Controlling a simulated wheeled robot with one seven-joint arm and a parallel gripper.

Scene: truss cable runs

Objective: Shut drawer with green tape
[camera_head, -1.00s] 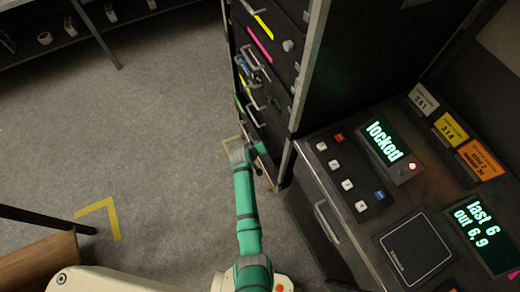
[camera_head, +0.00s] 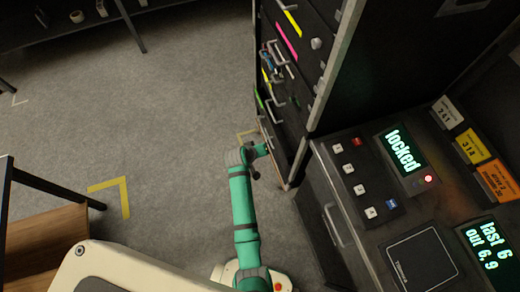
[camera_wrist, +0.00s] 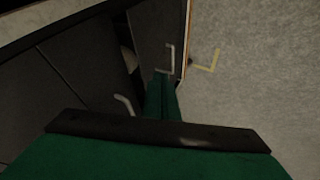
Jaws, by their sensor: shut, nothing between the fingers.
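A strip of green tape (camera_head: 259,99) shows on a low drawer front of the dark drawer cabinet (camera_head: 335,65). A handle (camera_head: 275,101) sits close to that tape. I cannot tell from here how far this drawer stands out. My gripper (camera_head: 267,148) is low beside the cabinet's lower front, below the green tape in the picture. In the wrist view my gripper's green fingers (camera_wrist: 161,88) are together and empty. Their tips lie near a grey handle (camera_wrist: 170,60) on a dark front. A second handle (camera_wrist: 125,104) is at their left. No tape shows there.
Higher drawers carry yellow (camera_head: 292,23) and pink (camera_head: 288,42) tape. A control desk (camera_head: 350,160) with a lit "locked" display (camera_head: 403,148) stands right of the cabinet. A wooden-topped bench (camera_head: 45,240) is at lower left. The grey floor (camera_head: 150,110) between is clear.

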